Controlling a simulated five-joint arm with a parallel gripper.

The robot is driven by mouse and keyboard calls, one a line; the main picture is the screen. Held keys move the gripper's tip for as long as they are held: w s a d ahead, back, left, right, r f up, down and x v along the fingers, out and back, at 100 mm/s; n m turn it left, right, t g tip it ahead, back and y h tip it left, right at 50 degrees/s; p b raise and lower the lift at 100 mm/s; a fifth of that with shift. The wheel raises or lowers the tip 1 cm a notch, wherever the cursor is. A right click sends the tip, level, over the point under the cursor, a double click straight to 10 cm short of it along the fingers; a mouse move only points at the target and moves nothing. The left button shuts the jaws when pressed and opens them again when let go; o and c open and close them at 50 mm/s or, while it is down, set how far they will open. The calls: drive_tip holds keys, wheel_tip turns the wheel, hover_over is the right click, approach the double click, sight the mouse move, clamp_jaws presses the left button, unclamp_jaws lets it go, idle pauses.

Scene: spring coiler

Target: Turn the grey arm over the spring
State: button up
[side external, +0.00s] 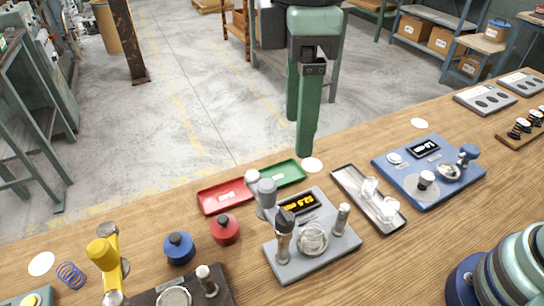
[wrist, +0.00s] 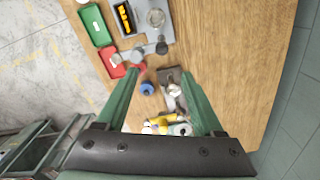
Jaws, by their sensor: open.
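A grey station (side external: 348,243) with an orange-lit display stands mid-bench in the side view. A grey arm (side external: 267,190) with rounded ends stands at its left-back side; in the wrist view it shows as a grey bar (wrist: 148,50) along the plate's edge. A round, clear or silvery piece (side external: 313,238) sits on the plate; I cannot tell whether it is the spring. A loose purple coil spring (side external: 71,275) lies at the far left. My green gripper (side external: 299,139) is open and empty, beyond and above the station. Its two fingers are spread in the wrist view (wrist: 163,74).
Red (side external: 226,195) and green (side external: 284,175) trays lie behind the station. Blue (side external: 179,248) and red (side external: 225,230) knobbed pots stand left. A yellow lever (side external: 104,256) rises front left. A tray of clear pieces (side external: 347,187) and a blue station (side external: 415,187) stand right.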

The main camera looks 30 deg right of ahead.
drive_tip(key=a+n, duration=0.1)
approach(285, 214)
drive_tip(key=shift+n, duration=0.4)
wheel_tip(285, 214, down, 10)
drive_tip(key=shift+r, duration=0.15)
clamp_jaws()
drive_tip(key=shift+r, duration=0.1)
idle(1.3)
